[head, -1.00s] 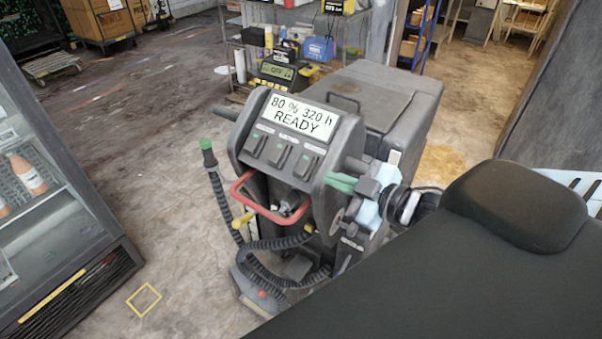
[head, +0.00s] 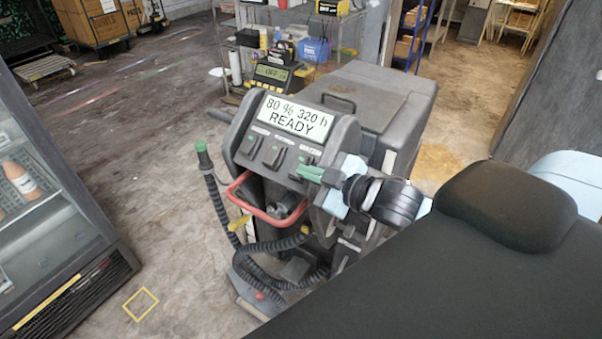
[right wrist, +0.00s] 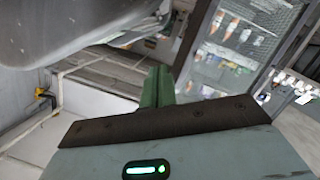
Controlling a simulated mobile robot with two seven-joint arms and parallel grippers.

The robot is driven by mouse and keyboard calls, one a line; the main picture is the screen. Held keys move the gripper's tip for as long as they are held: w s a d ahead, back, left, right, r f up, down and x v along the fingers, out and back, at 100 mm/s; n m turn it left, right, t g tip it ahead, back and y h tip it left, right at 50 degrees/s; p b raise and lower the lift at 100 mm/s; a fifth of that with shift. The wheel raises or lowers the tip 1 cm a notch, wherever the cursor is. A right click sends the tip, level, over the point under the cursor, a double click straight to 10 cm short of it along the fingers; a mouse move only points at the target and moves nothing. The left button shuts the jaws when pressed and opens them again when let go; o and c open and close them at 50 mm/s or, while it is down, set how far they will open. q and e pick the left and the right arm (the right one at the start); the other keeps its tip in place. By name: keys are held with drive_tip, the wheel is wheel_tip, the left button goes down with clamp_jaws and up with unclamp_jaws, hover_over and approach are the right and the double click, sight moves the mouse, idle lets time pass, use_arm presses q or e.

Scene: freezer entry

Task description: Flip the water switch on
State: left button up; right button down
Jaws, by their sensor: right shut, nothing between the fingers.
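The grey floor machine (head: 385,90) stands in the middle of the head view, its display (head: 296,117) reading "80 % 320 h READY". Below the display is a row of dark switches: a left one (head: 251,144), a middle one (head: 273,156), and a right one partly hidden by my gripper. The small labels above them are too blurred to read surely. My right gripper (head: 309,173) is shut and empty, its green fingertips at the right switch; I cannot tell whether they touch it. Its green fingers also show in the right wrist view (right wrist: 157,86). My left gripper is not in view.
A red handle loop (head: 268,215) sits below the panel, with a black hose (head: 222,205) hanging at its left. A glass-front cooler (head: 75,235) stands at the left. A shelf with a blue box (head: 315,49) is behind. Floor between cooler and machine is clear.

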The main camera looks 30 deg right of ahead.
drive_tip(key=shift+w+d+f, duration=0.25)
drive_tip(key=shift+w+f, duration=0.8)
drive_tip(key=shift+w, duration=0.05)
drive_tip(key=shift+w+d+f, duration=0.25)
drive_tip(key=shift+w+f, duration=0.75)
drive_tip(key=shift+w, duration=0.1)
